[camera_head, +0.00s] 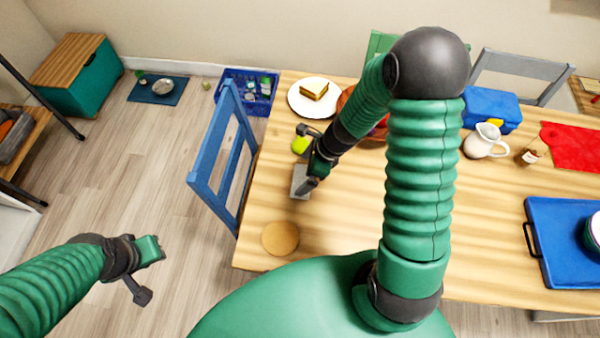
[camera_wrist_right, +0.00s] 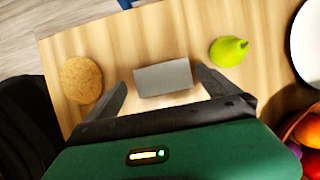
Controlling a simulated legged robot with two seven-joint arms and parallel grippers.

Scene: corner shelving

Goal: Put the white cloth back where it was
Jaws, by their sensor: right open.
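My left gripper (camera_head: 146,272) hangs over the floor at the left, away from the table. Its jaw opening does not show clearly.
A round cork mat (camera_head: 280,238) and a green pear (camera_head: 300,144) lie near the cloth. A plate with cake (camera_head: 315,97) and a fruit bowl (camera_head: 346,98) stand farther back. A blue chair (camera_head: 222,160) stands against the table's left end. My right arm hides part of the table.

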